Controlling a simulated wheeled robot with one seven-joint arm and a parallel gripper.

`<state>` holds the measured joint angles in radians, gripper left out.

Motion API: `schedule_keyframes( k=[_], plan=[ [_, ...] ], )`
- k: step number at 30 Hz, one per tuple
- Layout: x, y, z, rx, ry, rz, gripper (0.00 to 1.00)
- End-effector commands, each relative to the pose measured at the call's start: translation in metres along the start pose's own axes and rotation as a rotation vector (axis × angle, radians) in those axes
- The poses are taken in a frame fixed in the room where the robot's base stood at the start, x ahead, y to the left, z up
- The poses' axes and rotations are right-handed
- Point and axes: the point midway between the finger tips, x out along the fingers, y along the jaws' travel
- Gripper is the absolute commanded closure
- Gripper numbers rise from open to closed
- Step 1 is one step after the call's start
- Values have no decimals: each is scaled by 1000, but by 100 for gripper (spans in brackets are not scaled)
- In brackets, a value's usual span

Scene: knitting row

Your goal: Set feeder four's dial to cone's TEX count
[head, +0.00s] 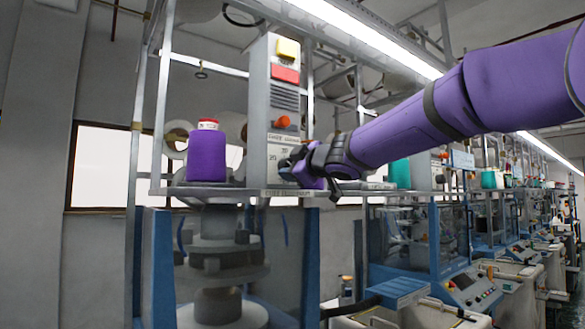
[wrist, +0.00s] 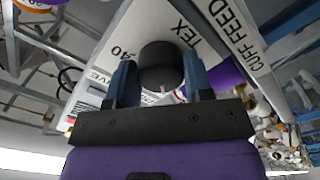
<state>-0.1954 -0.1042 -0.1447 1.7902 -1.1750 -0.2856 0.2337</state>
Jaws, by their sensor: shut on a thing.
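The dark round dial (wrist: 160,65) is on a pale panel (wrist: 135,25) in the wrist view. My gripper (wrist: 160,82) is shut on it, one blue finger on each side. "TEX" and a "40" are printed beside the dial. The other scale marks are mostly hidden, and I cannot tell where the dial points. In the head view my gripper (head: 297,168) is at the lower part of the tall grey feeder panel (head: 257,80) and hides the dial. A purple cone (head: 207,158) with a red-and-white top stands upright left of the panel; its label is too small to read.
The cone stands on a narrow shelf (head: 225,192) with a label strip along its edge. An orange knob (head: 282,122), a red block (head: 285,74) and a yellow block (head: 288,50) sit higher on the panel. Metal posts frame it, and more machines line the right.

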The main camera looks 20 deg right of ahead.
Motion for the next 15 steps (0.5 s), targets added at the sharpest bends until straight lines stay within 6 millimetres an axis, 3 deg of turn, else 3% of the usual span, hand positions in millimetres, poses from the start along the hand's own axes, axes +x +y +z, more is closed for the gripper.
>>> schedule_keyframes(
  k=[15],
  plan=[
    [0, 0, 1, -136, -1, -1, 76]
  ],
)
